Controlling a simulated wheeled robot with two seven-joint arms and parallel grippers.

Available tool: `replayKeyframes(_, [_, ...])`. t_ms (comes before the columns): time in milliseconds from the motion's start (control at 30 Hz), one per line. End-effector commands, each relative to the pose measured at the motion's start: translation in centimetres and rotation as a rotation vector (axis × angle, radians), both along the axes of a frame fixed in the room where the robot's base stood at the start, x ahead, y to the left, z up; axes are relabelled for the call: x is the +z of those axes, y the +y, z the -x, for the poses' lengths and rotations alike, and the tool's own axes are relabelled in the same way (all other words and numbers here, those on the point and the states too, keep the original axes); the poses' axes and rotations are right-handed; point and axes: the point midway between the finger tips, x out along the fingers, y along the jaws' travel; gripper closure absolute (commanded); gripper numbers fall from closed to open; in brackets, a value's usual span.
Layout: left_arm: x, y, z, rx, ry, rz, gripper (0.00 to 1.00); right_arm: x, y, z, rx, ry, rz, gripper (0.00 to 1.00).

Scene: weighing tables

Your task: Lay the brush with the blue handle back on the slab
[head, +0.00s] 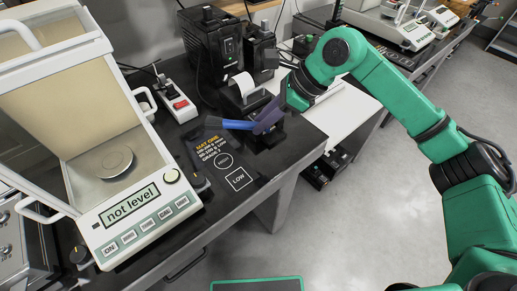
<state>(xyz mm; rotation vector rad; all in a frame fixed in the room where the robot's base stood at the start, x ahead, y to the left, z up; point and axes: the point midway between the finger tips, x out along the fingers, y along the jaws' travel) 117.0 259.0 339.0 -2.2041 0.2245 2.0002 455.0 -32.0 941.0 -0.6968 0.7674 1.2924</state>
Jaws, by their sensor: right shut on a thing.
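The brush's blue handle (236,124) shows in the head view, pointing left from my right gripper (266,127). My right gripper is shut on the brush, over the right part of the dark slab (218,207). The brush's other end is hidden or blends with the gripper, so I cannot tell its bristles. I cannot tell whether the handle touches the surface below. My left gripper is not in view.
A balance (142,213) with a glass case reads "not level" at the left. A printed mat (222,160) lies beside it. A small printer (244,92), black devices (212,42) and a red-switched power strip (180,104) stand behind. A white-topped surface (342,120) is at the right.

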Motion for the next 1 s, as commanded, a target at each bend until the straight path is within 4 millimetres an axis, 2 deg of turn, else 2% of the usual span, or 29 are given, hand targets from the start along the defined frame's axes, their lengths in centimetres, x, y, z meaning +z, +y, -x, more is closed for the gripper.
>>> replayKeyframes(33, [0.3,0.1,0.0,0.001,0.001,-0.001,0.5,-1.6,0.0,0.1,-0.001,0.006,0.001,1.0])
replayKeyframes(133, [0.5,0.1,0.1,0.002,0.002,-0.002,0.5,-4.5,0.0,0.1,0.0,0.005,0.001,1.0])
replayKeyframes(500, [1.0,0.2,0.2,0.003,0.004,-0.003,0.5,-10.5,0.0,0.0,0.001,0.002,0.002,1.0])
replayKeyframes(767, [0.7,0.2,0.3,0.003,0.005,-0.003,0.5,-10.9,0.0,0.0,0.002,-0.001,0.001,1.0])
replayKeyframes(800, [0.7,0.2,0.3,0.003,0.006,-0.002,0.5,-10.9,0.0,0.0,0.002,-0.001,0.001,0.71])
replayKeyframes(867, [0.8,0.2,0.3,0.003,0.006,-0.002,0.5,-10.8,0.0,0.0,0.002,-0.001,0.001,0.48])
replayKeyframes(900, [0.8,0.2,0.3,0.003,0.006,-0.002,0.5,-10.8,0.0,0.0,0.002,-0.001,0.001,0.45])
replayKeyframes(1000, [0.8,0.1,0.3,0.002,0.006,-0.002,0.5,-10.8,0.0,0.0,0.002,-0.001,0.001,0.45])
